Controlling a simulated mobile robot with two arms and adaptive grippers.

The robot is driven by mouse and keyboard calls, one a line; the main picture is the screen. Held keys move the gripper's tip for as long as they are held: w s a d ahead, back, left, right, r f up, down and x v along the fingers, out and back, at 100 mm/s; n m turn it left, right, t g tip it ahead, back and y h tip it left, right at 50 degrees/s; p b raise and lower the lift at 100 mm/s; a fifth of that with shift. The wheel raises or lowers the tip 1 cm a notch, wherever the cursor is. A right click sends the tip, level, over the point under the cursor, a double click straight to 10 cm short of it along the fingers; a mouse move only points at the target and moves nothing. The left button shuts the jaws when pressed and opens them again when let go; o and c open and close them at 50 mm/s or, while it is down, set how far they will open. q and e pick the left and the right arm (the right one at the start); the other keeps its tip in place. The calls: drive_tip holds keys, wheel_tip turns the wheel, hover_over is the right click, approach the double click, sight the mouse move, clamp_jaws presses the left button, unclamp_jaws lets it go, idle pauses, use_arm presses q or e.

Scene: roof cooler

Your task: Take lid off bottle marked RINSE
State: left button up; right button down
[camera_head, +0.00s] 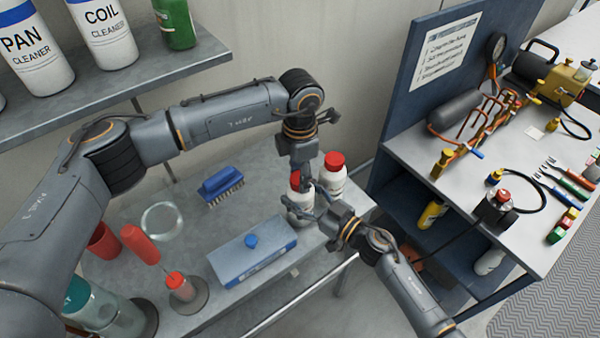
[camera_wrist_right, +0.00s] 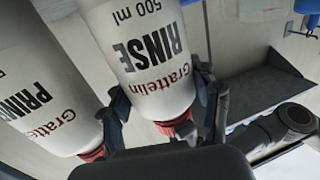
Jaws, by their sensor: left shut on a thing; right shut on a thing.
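The RINSE bottle (camera_wrist_right: 140,55) is white with a red lid (camera_wrist_right: 174,124); the right wrist view shows it lid-down in the picture. In the head view the bottle (camera_head: 299,203) stands near the bench's right end, partly hidden by my grippers. My right gripper (camera_head: 318,208) is shut on the bottle's body; its fingers lie on both sides of the bottle in the wrist view (camera_wrist_right: 160,100). My left gripper (camera_head: 300,172) comes down from above and is shut on the red lid (camera_head: 294,180). The lid still appears to be at the bottle's neck.
The similar PRIME bottle (camera_head: 333,180) with a red lid stands close behind. A blue brush (camera_head: 220,185), glass ring (camera_head: 162,220), blue-grey box (camera_head: 252,260) and red containers (camera_head: 140,242) are on the grey bench. A blue tool station (camera_head: 400,150) stands to the right.

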use_arm(q)
drive_tip(key=n, duration=0.7)
drive_tip(key=shift+n, duration=0.4)
drive_tip(key=n, duration=0.5)
drive_tip(key=shift+n, duration=0.4)
drive_tip(key=n, duration=0.5)
drive_tip(key=shift+n, duration=0.4)
drive_tip(key=n, duration=0.6)
drive_tip(key=shift+w, duration=0.1)
drive_tip(key=shift+r, duration=0.25)
drive_tip(key=shift+r, duration=0.9)
drive_tip(key=shift+r, duration=0.15)
